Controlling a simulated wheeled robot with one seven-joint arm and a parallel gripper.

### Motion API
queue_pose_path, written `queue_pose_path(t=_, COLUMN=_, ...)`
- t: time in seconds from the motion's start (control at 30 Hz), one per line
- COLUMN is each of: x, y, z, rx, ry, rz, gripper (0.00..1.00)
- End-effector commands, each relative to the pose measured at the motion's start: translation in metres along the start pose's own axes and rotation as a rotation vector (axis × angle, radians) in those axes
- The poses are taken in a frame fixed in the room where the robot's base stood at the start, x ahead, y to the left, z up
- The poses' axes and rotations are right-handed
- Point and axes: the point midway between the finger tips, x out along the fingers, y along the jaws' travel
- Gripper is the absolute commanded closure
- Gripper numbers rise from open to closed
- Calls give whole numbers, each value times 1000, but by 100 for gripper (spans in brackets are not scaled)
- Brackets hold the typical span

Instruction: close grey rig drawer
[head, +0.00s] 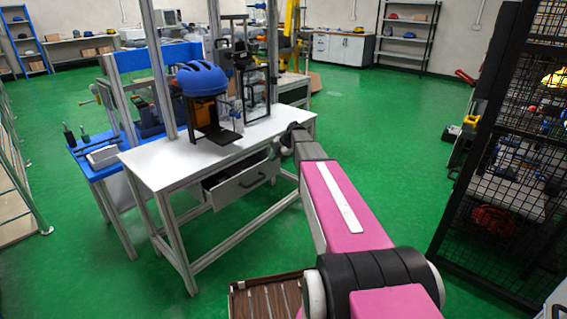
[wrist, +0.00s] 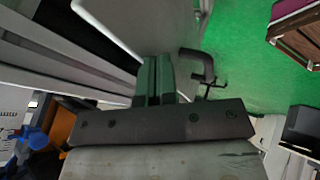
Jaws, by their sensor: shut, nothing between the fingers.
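The grey rig drawer (head: 240,184) hangs partly pulled out under the white-topped rig table, with a dark handle (head: 252,180) on its front. In the head view my gripper (head: 284,148) is at the table's right edge, above and right of the drawer; its fingertips are hard to make out there. In the wrist view my gripper (wrist: 154,78) is shut and empty, its fingers together. A pale panel (wrist: 145,25) lies beyond the fingertips; I cannot tell whether it is the drawer front. Touch with the drawer is not visible.
A blue helmet (head: 201,78) sits on the rig above the white table (head: 165,162). A brown slatted crate (head: 266,302) is at the bottom; a black mesh cage (head: 505,150) stands right. A dark hooked piece (wrist: 198,66) is near my fingers. Green floor is free between table and cage.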

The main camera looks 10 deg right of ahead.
Motion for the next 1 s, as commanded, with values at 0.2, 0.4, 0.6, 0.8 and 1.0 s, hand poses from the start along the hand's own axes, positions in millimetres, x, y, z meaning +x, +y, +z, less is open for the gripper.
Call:
queue_pose_path(t=0.2, x=13, y=24, z=0, rx=0, ry=1, rz=-1, gripper=100)
queue_pose_path(t=0.4, x=16, y=31, z=0, rx=1, ry=0, rz=-1, gripper=100)
queue_pose_path(t=0.6, x=17, y=31, z=0, rx=1, ry=0, rz=-1, gripper=100)
queue_pose_path(t=0.8, x=16, y=31, z=0, rx=0, ry=0, rz=-1, gripper=100)
queue_pose_path(t=1.0, x=17, y=26, z=-7, rx=1, ry=0, rz=-1, gripper=100)
